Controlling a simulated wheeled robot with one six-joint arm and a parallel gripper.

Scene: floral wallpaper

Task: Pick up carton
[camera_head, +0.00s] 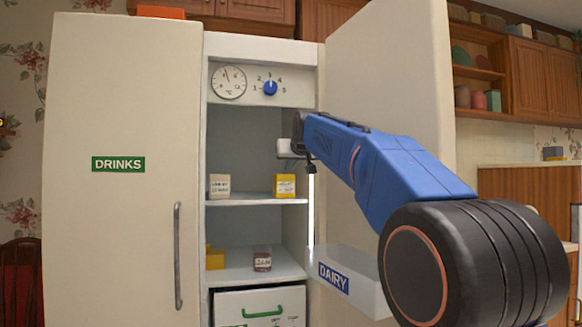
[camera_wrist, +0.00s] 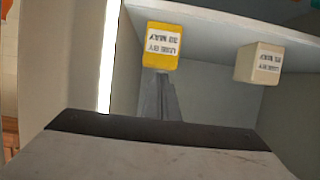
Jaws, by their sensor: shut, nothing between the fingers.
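In the head view a yellow carton (camera_head: 285,186) with a white label stands on the upper fridge shelf, at its right side. A cream carton (camera_head: 219,186) stands on the same shelf to the left. Both also show in the wrist view, the yellow carton (camera_wrist: 162,45) and the cream carton (camera_wrist: 259,63), with their labels upside down. My gripper (camera_wrist: 160,76) is shut and empty, its fingertips appearing just below the yellow carton in the wrist view. I cannot tell whether they touch it. In the head view my arm reaches in from the right, and the fingertips are not clear.
The open fridge door (camera_head: 390,110) stands behind my arm, with a dairy bin (camera_head: 345,285) on it. The shut drinks door (camera_head: 120,220) is left. The lower shelf (camera_head: 238,271) holds a yellow item (camera_head: 214,257) and a small jar (camera_head: 262,260). A drawer (camera_head: 262,308) lies below.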

